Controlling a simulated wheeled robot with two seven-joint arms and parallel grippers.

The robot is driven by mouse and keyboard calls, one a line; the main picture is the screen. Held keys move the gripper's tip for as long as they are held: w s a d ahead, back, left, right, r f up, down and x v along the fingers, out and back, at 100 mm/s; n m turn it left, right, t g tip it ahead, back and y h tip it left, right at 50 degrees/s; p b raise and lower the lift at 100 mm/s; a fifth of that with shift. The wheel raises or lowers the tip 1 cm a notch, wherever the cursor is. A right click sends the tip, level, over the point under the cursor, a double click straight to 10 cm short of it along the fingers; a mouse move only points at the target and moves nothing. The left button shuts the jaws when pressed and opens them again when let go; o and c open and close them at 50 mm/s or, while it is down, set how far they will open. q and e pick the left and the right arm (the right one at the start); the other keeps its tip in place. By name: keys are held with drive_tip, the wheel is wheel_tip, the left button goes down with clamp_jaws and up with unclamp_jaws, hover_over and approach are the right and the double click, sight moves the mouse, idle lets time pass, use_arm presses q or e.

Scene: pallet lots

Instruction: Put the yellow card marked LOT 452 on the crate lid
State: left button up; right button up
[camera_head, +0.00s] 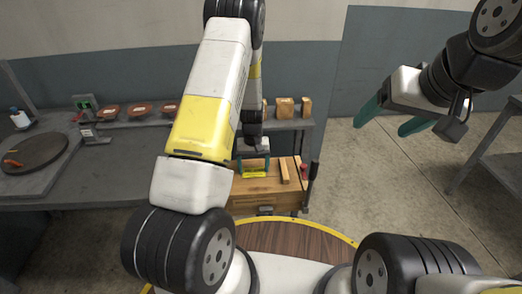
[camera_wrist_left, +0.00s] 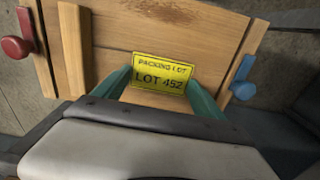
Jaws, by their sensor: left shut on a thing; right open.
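The yellow card marked LOT 452 (camera_wrist_left: 161,72) sits between the green fingers of my left gripper (camera_wrist_left: 158,78) in the left wrist view. The gripper is shut on it, and its print faces the camera. In the head view the card (camera_head: 255,174) shows as a small yellow strip at the wooden crate lid (camera_head: 268,186). The lid (camera_wrist_left: 112,32) lies behind the card in the wrist view. I cannot tell whether the card touches it. My right gripper (camera_head: 382,125) is open and empty, up at the right, away from the crate.
The lid has a raised wooden slat (camera_wrist_left: 74,48), a red latch (camera_wrist_left: 16,47) and a blue latch (camera_wrist_left: 243,78). A grey bench (camera_head: 100,170) stands at the left, with reddish trays and a dark round plate (camera_head: 35,150). Small wooden blocks (camera_head: 285,107) stand on a shelf behind.

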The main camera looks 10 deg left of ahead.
use_arm(q)
drive_tip(key=shift+s+f, duration=0.25)
drive_tip(key=shift+f, duration=0.4)
drive_tip(key=o, duration=1.3)
drive_tip(key=shift+c, duration=0.2)
wheel_tip(320, 180, up, 13)
wheel_tip(320, 180, up, 12)
drive_tip(key=t+h, duration=0.1)
hover_over(254, 171)
drive_tip(key=s, duration=0.3)
drive_tip(key=s+d+r+m+t, duration=0.1)
drive_tip(key=s+r+t, duration=0.1)
drive_tip(key=s+r, duration=0.6)
drive_tip(key=s+d+r+m+t+h, duration=0.1)
drive_tip(key=s+r+m+t, duration=0.1)
drive_tip(key=s+r, duration=0.7)
drive_tip(key=s+t, duration=0.1)
drive_tip(key=s, duration=0.3)
drive_tip(key=shift+s+r+m, duration=0.2)
drive_tip(key=shift+s+m, duration=0.1)
drive_tip(key=shift+s, duration=0.1)
drive_tip(key=shift+d, duration=0.1)
